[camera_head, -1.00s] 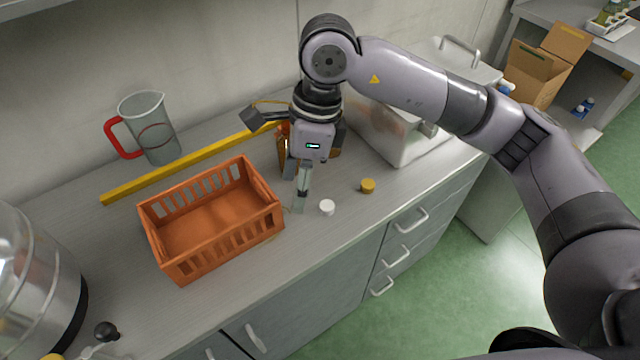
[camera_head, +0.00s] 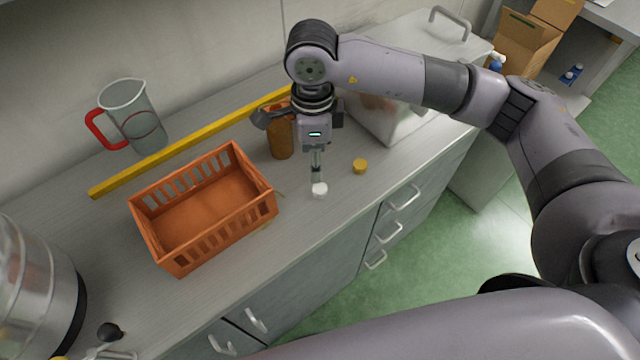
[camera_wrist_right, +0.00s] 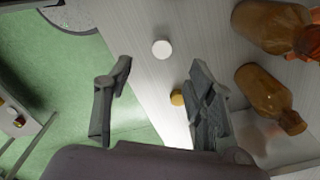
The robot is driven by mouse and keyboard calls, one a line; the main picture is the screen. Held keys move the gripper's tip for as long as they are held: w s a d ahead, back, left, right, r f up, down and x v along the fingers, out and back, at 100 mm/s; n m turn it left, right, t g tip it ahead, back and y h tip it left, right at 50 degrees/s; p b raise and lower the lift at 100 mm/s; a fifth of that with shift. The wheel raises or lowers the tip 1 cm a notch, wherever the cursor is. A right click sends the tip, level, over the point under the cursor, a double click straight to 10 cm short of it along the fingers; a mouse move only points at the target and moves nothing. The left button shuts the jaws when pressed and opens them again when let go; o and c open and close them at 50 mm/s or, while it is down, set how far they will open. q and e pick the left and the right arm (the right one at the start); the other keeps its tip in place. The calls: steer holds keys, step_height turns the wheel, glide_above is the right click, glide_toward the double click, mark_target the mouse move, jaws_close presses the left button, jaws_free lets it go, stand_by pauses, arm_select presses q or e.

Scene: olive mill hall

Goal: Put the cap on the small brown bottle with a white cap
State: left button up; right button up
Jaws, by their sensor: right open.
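The white cap (camera_head: 320,190) lies on the grey counter right under my right gripper (camera_head: 317,176). In the right wrist view the white cap (camera_wrist_right: 161,49) shows between the fingertips of the right gripper (camera_wrist_right: 160,70), which is open and empty. Two brown bottles stand behind it. The larger-looking brown bottle (camera_head: 279,138) is partly covered by my gripper in the head view. It also shows in the wrist view (camera_wrist_right: 268,24), beside the smaller-looking brown bottle (camera_wrist_right: 264,92), which my arm mostly hides in the head view. My left gripper is out of view.
A yellow cap (camera_head: 360,166) lies right of the white one. An orange crate (camera_head: 205,250) stands left.

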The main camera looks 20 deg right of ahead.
steer(key=p, duration=0.1)
glide_above(320, 188)
steer(key=a, duration=0.1)
step_height(320, 188, down, 5)
steer(key=shift+s+r, duration=0.15)
steer(key=shift+a+f, duration=0.1)
steer(key=shift+f, duration=0.35)
steer(key=shift+f, duration=0.1)
steer(key=f+p, duration=0.1)
steer(key=f, duration=0.1)
steer(key=d+f+p, duration=0.1)
steer(key=f, duration=0.1)
steer(key=shift+d+f+p, duration=0.15)
steer(key=shift+p, duration=0.15)
steer(key=shift+f, duration=0.35)
steer(key=c, duration=0.8)
